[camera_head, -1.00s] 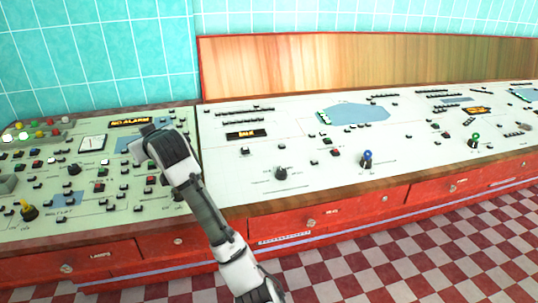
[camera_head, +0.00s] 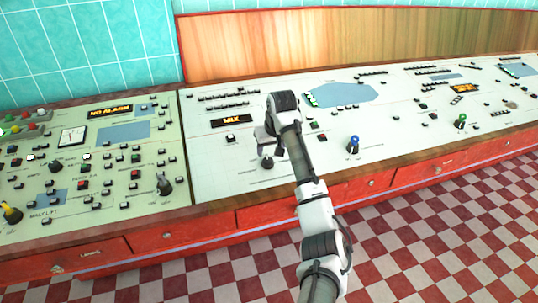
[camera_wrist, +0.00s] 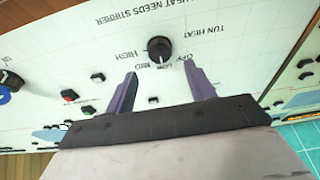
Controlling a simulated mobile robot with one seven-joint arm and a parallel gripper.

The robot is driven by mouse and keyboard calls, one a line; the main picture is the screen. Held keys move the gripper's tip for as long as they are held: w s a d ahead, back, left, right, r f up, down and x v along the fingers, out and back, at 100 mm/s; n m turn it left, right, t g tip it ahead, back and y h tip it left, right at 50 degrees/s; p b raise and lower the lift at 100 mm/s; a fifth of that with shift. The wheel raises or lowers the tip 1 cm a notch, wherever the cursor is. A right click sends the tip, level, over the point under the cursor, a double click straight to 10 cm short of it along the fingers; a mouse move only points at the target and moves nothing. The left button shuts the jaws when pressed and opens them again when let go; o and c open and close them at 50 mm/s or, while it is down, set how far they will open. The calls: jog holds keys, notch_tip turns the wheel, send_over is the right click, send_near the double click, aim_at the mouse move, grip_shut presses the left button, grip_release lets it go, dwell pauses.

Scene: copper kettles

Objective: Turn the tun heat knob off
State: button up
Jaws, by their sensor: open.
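The tun heat knob (camera_wrist: 160,49) is round and black, on a pale panel with printed lettering around it, including "TUN HEAT" and "HIGH". A small light mark shows on its lower side in the wrist view, but its exact setting is hard to read. The knob also shows in the head view (camera_head: 267,163), just below my gripper (camera_head: 268,138). In the wrist view my gripper (camera_wrist: 163,72) is open, with its two purple-grey fingers apart. The knob appears beyond the fingertips, roughly between them, and nothing is held.
A blue knob (camera_head: 353,144) and a green knob (camera_head: 460,121) stand farther right on the console. A dark knob (camera_head: 164,184) and a yellow one (camera_head: 11,212) are on the left panel. Small buttons surround the area. Red drawers (camera_head: 270,213) line the front.

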aim_at(268, 160)
jog(key=p+x, duration=0.1)
jog(key=x, duration=0.5)
jog(key=shift+w+f, duration=0.1)
jog(key=c, duration=0.9)
